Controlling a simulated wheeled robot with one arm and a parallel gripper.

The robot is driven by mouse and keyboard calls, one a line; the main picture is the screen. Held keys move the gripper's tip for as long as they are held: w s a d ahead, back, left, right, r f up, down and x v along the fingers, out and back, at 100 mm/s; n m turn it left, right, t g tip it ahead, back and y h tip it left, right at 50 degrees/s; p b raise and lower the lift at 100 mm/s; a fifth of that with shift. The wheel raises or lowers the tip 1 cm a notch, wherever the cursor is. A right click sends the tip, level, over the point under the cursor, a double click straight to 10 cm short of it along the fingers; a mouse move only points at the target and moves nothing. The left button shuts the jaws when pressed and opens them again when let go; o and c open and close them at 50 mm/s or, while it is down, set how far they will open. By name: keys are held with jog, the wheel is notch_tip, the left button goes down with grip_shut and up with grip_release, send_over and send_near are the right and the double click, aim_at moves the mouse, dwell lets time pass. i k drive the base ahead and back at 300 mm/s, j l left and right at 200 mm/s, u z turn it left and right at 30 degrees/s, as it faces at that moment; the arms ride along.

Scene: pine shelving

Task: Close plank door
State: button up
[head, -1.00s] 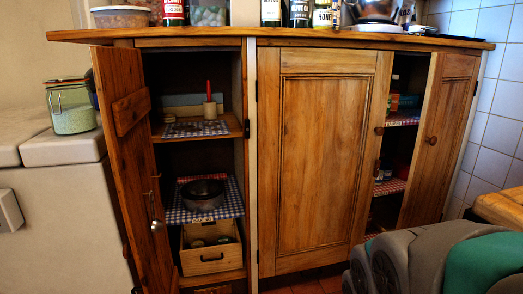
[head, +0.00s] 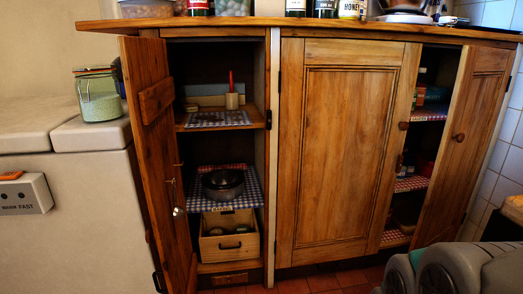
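The plank door (head: 158,150) is on the left of the pine cabinet in the head view. It stands open, swung out toward me, with a cross batten (head: 157,98) near its top and a small metal latch (head: 178,210) at its free side. Behind it the compartment shows a shelf (head: 200,127) with a candle (head: 231,95), a lower shelf with a dark pot (head: 222,181), and a wooden drawer box (head: 229,237).
The middle door (head: 342,150) is shut. The right door (head: 462,150) stands ajar, showing shelves with bottles. A pale masonry counter (head: 60,200) with a green jar (head: 100,103) is at the left. Tiled floor shows in front of the cabinet.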

aim_at(149, 90)
jog(key=j+u, duration=0.1)
jog(key=j, duration=0.35)
jog(key=i+j+u, duration=0.15)
jog(key=j, duration=0.25)
jog(key=i+j+u, duration=0.1)
jog(key=j, duration=0.3)
jog(key=i+j+u, duration=0.1)
jog(key=j, duration=0.3)
jog(key=k+j, duration=0.2)
jog(key=j, duration=0.1)
